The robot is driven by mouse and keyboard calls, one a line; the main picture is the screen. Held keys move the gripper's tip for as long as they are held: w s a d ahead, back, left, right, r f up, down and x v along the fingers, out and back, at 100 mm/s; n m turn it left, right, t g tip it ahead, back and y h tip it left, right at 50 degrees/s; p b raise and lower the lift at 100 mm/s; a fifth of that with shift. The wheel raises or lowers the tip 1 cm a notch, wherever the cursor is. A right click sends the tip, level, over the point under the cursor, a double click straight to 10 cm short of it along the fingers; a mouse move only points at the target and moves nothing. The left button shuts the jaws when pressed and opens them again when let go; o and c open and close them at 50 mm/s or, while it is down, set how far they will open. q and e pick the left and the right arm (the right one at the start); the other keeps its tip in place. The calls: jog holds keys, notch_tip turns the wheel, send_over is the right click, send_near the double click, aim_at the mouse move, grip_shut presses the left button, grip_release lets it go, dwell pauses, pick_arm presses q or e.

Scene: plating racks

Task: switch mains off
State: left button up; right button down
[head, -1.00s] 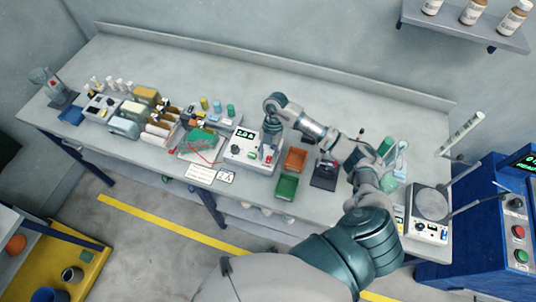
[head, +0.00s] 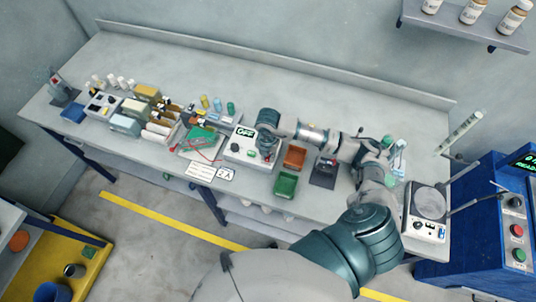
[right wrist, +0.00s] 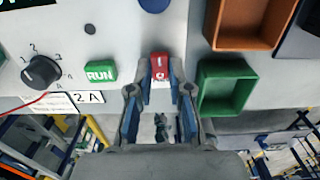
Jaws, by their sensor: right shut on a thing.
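The white power supply box (head: 236,150) stands mid-bench. Its display (head: 246,132) reads OFF in the head view. In the right wrist view I see its red mains switch (right wrist: 160,67), green RUN button (right wrist: 101,71) and black dial (right wrist: 41,72). My right gripper (head: 267,156) is down at the right front of the box. In the right wrist view its fingers (right wrist: 160,92) stand on either side of the red switch, shut on it. In the head view the gripper hides the switch. My left gripper is out of view.
An orange-brown bin (head: 294,157) and a green bin (head: 286,184) sit close right of the box. A board with red wires (head: 203,140) lies to its left, with a 2 A card (head: 225,174) in front. A hotplate (head: 428,203) stands at the bench's right end.

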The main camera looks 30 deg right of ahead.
jog(key=c, duration=1.1)
grip_release()
jog(key=shift+w+d+r, duration=0.1)
jog(key=shift+w+d, duration=0.05)
jog(key=shift+w, duration=0.05)
notch_tip(320, 180, up, 12)
jog(key=shift+f, duration=0.15)
